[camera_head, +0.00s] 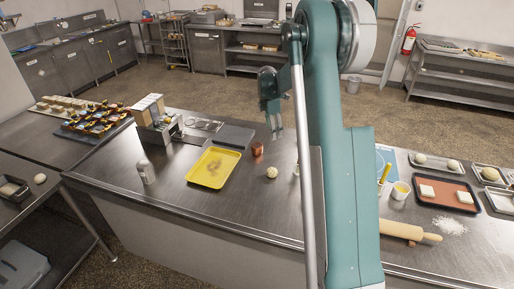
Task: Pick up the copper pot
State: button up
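A small reddish-brown object (257,149) stands on the steel counter, just right of a yellow tray; it may be the copper pot, but it is too small to be sure. No other copper-coloured pot is visible. My gripper (274,122) hangs above the counter, up and slightly right of this object in the picture, apart from it. I cannot tell whether its fingers are open or shut. I see nothing held in it. My teal arm hides a strip of the counter to the right.
The yellow tray (213,167) lies left of the small object, with a grey flat box (234,136) behind it. A pale round bun (272,172) sits nearby in front. A rolling pin (405,230) and dough trays are at right.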

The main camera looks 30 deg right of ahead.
jog(key=w+a+r+n+y+p, duration=0.1)
jog(key=w+a+r+n+y, duration=0.15)
jog(key=a+n, duration=0.35)
jog(key=g, duration=0.1)
send_over(257, 145)
jog(key=shift+h, duration=0.35)
jog(key=shift+w+a+f, duration=0.1)
jog(key=shift+w+f, duration=0.05)
jog(key=shift+f, duration=2.6)
jog(key=shift+f, duration=1.3)
jog(key=shift+f+p, duration=0.5)
jog(key=shift+f, duration=2.1)
